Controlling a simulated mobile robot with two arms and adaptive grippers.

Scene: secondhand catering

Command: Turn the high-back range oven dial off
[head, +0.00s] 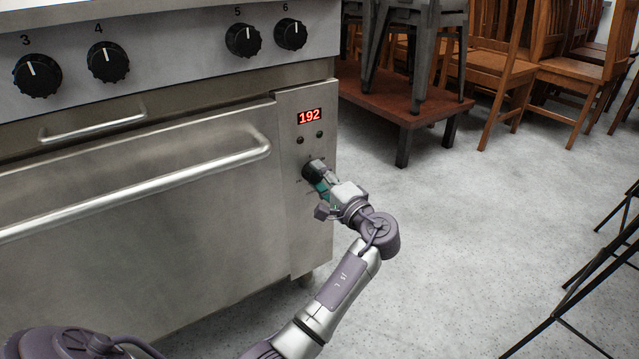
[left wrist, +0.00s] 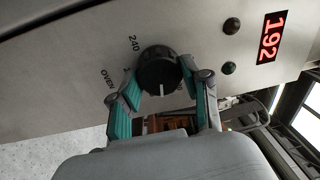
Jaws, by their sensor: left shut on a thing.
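The oven dial (head: 312,168) is a black round knob on the right-hand panel of the steel range (head: 150,240), below a red display (head: 309,116) reading 192. The dial also shows in the left wrist view (left wrist: 158,72), with a white pointer line and the marks "240" and "OVEN" beside it. My left gripper (head: 322,186) is at the dial, its teal-padded fingers on either side of it, shut on it. In the left wrist view the fingers (left wrist: 160,92) reach the dial's edges. The fingers hide part of the dial's scale. My right gripper is not in view.
Black burner knobs numbered 3 to 6, such as knob 6 (head: 291,34), line the panel above. The oven door handle (head: 140,190) sticks out left of the dial. A low brown table (head: 400,100) and wooden chairs (head: 490,70) stand behind.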

